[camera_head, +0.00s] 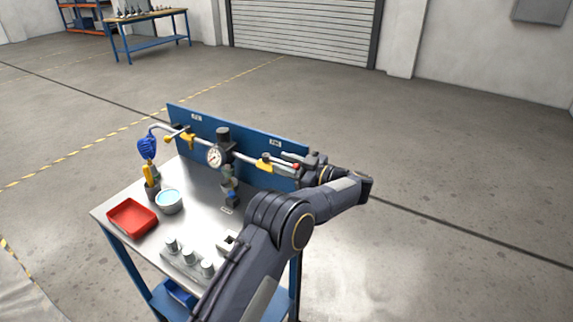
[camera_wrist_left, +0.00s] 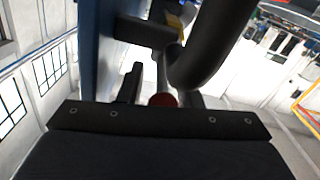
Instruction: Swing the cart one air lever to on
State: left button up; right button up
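The cart (camera_head: 190,205) carries an upright blue panel (camera_head: 240,140) with an air line across it. A yellow-bodied valve (camera_head: 264,163) sits on the right part of the line. Its lever lies along the pipe, with a red tip (camera_head: 296,167) at the right. My left gripper (camera_head: 300,159) is at the panel's right end, by this red tip. In the left wrist view the red tip (camera_wrist_left: 163,100) shows between the dark fingers, with gaps beside it, so they look open around it. Contact cannot be made out. My right gripper is not in view.
A gauge (camera_head: 214,157) and regulator sit mid-line; another yellow valve (camera_head: 187,138) is left. A blue coiled hose (camera_head: 147,147), red tray (camera_head: 132,217), bowl (camera_head: 169,201) and several grey fittings (camera_head: 188,260) are on the cart. The floor right of it is clear.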

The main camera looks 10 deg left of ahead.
pick_arm(q)
jog(key=shift+d, duration=0.1)
jog(key=shift+s+d+f, duration=0.1)
jog(key=shift+d, duration=0.2)
jog(key=b+v, duration=0.1)
jog(key=v, duration=0.6)
jog(key=shift+b, duration=0.35)
